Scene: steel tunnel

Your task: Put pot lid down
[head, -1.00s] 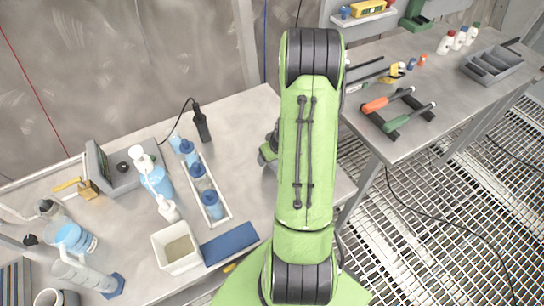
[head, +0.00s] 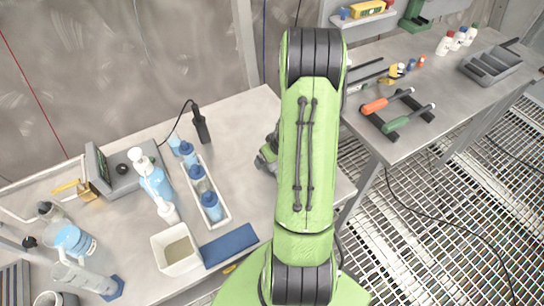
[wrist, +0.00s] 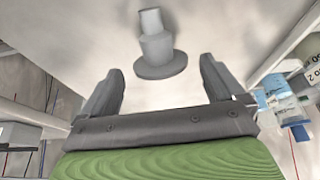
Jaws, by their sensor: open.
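The pot lid shows in the wrist view as a grey round disc with a stepped knob (wrist: 158,48). It sits on a pale grey surface, in line with the gap between my fingers and around or just beyond their tips. My gripper (wrist: 160,72) is open, one dark finger on each side of the gap, and neither finger touches the lid as far as I can see. In the head view my gripper (head: 266,158) is mostly hidden behind my green arm, above the left bench, and the lid cannot be made out.
The left bench (head: 245,120) holds a white tray of blue-capped bottles (head: 211,208), a white bin (head: 177,249), a blue pad (head: 229,245) and a grey instrument (head: 120,168). The right bench holds a tool rack (head: 397,110) and a grey tray (head: 492,64).

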